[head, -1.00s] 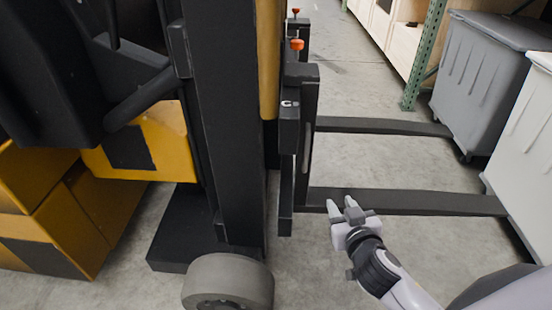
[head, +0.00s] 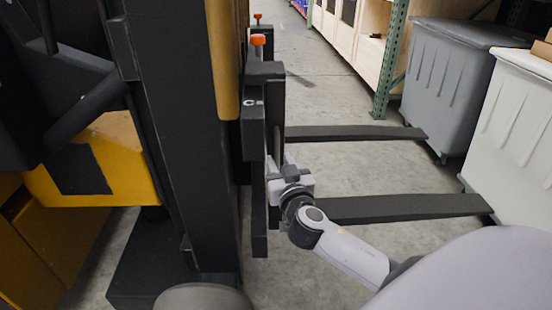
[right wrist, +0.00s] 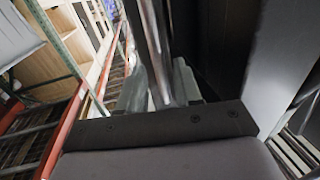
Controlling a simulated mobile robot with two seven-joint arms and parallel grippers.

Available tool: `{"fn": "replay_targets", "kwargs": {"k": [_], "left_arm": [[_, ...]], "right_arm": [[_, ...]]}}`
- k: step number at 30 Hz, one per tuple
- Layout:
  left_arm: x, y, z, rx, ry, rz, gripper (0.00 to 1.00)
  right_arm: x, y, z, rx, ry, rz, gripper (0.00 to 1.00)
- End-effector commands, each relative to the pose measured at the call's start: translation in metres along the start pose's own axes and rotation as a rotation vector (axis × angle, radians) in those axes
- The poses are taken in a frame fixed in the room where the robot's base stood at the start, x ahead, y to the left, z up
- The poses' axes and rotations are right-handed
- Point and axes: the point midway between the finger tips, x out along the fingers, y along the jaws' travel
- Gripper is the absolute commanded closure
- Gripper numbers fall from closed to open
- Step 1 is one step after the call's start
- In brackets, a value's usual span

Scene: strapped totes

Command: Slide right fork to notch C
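The near dark fork, the right one (head: 400,207), reaches to the right from its upright shank beside the mast. A second fork (head: 350,132) lies parallel behind it. A white mark that looks like a C (head: 249,103) is on the dark carriage block above the near shank. My right gripper (head: 286,172) is at the near fork's shank; its fingertips are hidden in the head view. In the right wrist view, a silver bar (right wrist: 154,50) stands between my two pale fingers (right wrist: 160,88). I cannot tell whether they press on it. My left gripper is out of view.
The forklift mast (head: 190,120) is on the left. A grey tote (head: 450,85) and a white tote (head: 515,125) stand at the right, near the fork tips. Bare floor lies between the forks.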

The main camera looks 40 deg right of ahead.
Motion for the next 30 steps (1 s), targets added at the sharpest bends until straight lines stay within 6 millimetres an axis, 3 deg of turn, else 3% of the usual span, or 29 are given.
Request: {"fn": "replay_targets", "kwargs": {"k": [6,17,18,21,30], "left_arm": [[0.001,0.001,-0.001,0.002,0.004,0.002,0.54],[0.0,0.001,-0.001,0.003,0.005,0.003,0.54],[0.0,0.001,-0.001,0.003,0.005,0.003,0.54],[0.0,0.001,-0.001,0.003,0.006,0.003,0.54],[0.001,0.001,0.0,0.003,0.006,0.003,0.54]], "right_arm": [[0.021,0.0,0.0,-0.001,0.001,-0.001,0.66],[0.026,0.0,0.0,0.0,-0.001,-0.001,0.66],[0.026,0.0,0.0,0.0,-0.001,-0.001,0.69],[0.026,0.0,0.0,0.0,-0.001,-0.001,1.0],[0.015,-0.004,0.003,0.003,-0.004,-0.005,1.0]]}}
